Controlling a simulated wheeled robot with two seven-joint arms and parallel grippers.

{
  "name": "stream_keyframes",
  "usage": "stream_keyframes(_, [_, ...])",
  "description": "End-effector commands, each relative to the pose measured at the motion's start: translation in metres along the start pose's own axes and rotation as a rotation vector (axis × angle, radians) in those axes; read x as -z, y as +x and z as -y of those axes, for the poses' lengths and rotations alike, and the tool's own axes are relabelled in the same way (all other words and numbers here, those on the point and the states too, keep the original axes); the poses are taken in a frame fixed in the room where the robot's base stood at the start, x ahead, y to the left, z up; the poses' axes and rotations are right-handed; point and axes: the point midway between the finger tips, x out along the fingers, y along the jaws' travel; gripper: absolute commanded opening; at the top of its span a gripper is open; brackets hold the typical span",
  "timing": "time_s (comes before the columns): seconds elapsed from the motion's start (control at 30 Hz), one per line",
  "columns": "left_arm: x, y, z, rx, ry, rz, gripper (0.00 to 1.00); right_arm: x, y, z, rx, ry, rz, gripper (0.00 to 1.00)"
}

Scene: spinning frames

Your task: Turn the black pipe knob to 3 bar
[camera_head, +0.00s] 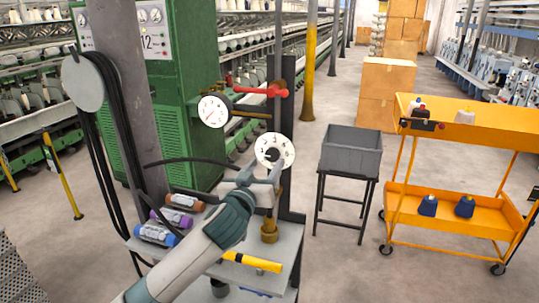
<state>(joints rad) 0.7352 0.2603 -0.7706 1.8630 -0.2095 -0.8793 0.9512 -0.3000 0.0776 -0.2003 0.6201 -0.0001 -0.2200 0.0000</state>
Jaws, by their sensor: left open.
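A round white dial plate (288,158) with dark markings stands on the pipe post above the small table. The black knob (272,154) shows at its middle, partly hidden by my gripper. My left gripper (263,170) is open, with its fingers just in front of the dial's lower part. I cannot tell if they touch the knob. A white pressure gauge (213,111) with a red needle is up and left of the dial; its reading is too small to tell. My right gripper is not in view.
A red valve handle (262,90) is above the dial. Coloured cylinders (176,218) and a yellow-black tool (252,262) lie on the small table. A grey bin (351,152) on a stand and an orange cart (470,125) are to the right. A grey column (130,100) is left.

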Motion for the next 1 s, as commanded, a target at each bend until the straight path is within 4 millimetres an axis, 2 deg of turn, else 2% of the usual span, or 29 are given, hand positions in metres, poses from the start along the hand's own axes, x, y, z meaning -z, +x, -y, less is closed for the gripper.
stream_keyframes(0.1, [0.003,0.017,0.000,0.002,0.002,0.001,0.51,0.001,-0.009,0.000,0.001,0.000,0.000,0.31])
stream_keyframes(0.3, [0.001,0.036,-0.001,0.000,0.000,0.001,0.51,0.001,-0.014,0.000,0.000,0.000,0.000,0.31])
stream_keyframes(0.77, [0.000,0.043,0.000,0.000,0.001,0.000,0.51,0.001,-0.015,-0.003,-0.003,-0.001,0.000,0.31])
stream_keyframes(0.93, [0.000,0.043,0.000,0.000,0.001,0.000,0.13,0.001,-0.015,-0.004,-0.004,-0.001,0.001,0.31])
stream_keyframes(1.0, [0.000,0.043,0.000,0.000,0.001,0.000,0.10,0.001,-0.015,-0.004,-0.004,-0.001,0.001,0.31])
